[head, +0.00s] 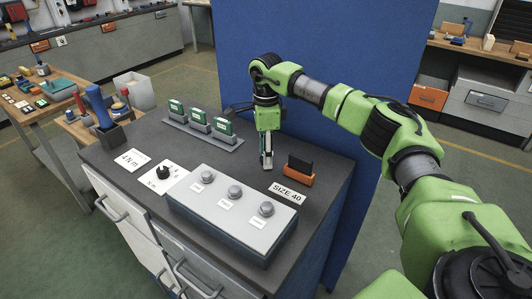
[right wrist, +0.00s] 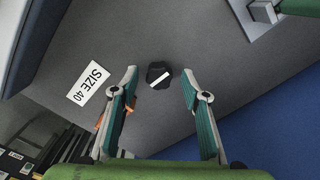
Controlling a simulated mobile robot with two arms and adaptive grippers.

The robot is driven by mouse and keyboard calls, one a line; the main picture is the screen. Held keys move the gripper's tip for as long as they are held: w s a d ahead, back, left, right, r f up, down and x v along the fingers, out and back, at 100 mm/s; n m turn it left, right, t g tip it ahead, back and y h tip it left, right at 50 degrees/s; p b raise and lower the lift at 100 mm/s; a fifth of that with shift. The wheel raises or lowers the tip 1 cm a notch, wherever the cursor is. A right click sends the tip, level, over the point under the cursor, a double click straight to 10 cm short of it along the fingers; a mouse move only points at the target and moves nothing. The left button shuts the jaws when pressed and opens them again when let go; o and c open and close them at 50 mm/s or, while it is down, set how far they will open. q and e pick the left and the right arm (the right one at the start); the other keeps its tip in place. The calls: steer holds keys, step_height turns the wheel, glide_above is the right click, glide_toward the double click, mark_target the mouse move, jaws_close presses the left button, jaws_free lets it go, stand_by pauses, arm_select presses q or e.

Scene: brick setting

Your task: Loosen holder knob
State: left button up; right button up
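A dark knob (right wrist: 159,75) with a white bar across its top shows in the right wrist view on the grey top, close to the SIZE 40 label (right wrist: 89,82). My right gripper (right wrist: 160,82) is open, with one finger on each side of the knob in that view; I see no contact. In the head view my right gripper (head: 266,163) points down over the cabinet top, left of an orange holder (head: 298,178) with a black block in it. I cannot make out the knob there. My left gripper is not in view.
A grey box with several round buttons (head: 228,203) stands in front of the gripper. A rack with several green pieces (head: 200,126) is behind left. A black dial (head: 162,172) sits on a white plate at left. A blue panel (head: 340,60) rises behind.

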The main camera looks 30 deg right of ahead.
step_height(320, 180, up, 12)
stand_by(0.6)
stand_by(0.5)
